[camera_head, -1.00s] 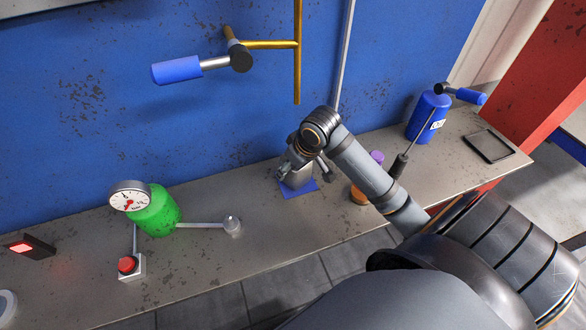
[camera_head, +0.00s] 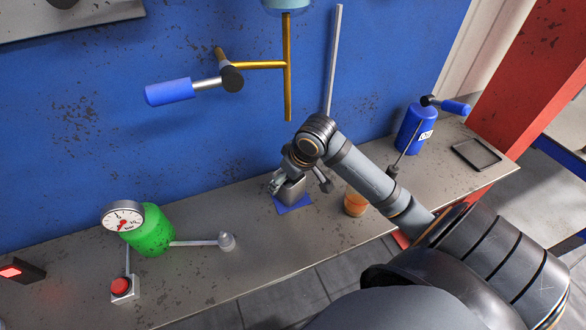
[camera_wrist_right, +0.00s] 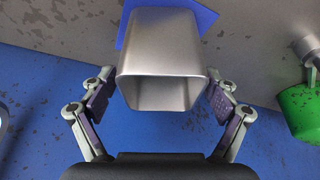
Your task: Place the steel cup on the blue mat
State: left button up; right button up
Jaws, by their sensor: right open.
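The steel cup (camera_head: 292,191) stands upright on the blue mat (camera_head: 294,206) on the workbench, partly hidden by my right gripper (camera_head: 281,180). In the right wrist view the cup (camera_wrist_right: 162,45) shows its open mouth, and part of the mat (camera_wrist_right: 203,14) shows beyond it. My right gripper (camera_wrist_right: 160,99) is open there, with one finger on each side of the cup's mouth. A gap shows beside the left finger; the right finger is very close to the cup, and I cannot tell whether it touches. My left gripper is out of view.
An orange object (camera_head: 355,203) stands beside my right arm. A green tank with a gauge (camera_head: 152,232), a red button box (camera_head: 122,289) and a blue canister (camera_head: 409,130) stand on the bench. A brass pipe (camera_head: 288,80) and blue-handled lever (camera_head: 169,92) project above.

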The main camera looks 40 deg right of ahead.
jog(key=p+v, duration=0.3)
jog(key=v, duration=0.6)
jog(key=shift+s+r, duration=0.1)
jog(key=shift+s, duration=0.05)
dwell(0.5)
